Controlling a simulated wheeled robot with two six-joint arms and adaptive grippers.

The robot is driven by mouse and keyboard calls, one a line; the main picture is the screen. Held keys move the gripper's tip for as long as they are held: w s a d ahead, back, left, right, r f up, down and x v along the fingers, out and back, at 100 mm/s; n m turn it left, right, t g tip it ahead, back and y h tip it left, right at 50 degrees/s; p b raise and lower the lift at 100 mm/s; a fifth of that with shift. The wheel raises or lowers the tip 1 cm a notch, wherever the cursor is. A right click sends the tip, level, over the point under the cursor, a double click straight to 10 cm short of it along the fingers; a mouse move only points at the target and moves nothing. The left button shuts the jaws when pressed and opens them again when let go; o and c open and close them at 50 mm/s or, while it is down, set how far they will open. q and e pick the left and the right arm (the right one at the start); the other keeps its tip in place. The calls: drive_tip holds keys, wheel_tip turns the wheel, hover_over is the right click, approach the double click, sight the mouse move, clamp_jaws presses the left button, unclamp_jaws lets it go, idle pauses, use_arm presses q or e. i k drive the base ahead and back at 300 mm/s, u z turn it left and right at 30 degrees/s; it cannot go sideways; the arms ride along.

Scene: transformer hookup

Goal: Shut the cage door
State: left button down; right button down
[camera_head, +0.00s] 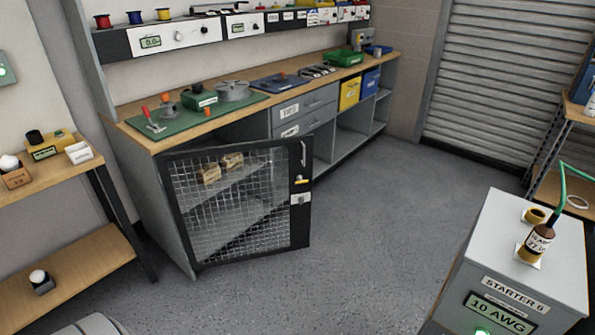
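The cage door (239,203) is a wire mesh panel in a black frame. It stands open, swung out from the cabinet at the left end of the workbench. Its grey latch (300,198) and black pull handle (303,153) are on its right edge. Behind the mesh, the cabinet's grey shelf (215,200) shows, with two brown items (221,167) seen through or above it. Neither of my grippers is in view.
The wooden workbench (390,68) runs along the back wall. A grey starter box (508,250) with a green wire stands at the front right. A wooden side table (45,185) is at the left. The grey floor (375,230) before the door is clear.

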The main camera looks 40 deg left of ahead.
sight(300, 148)
drive_tip(key=u, duration=1.65)
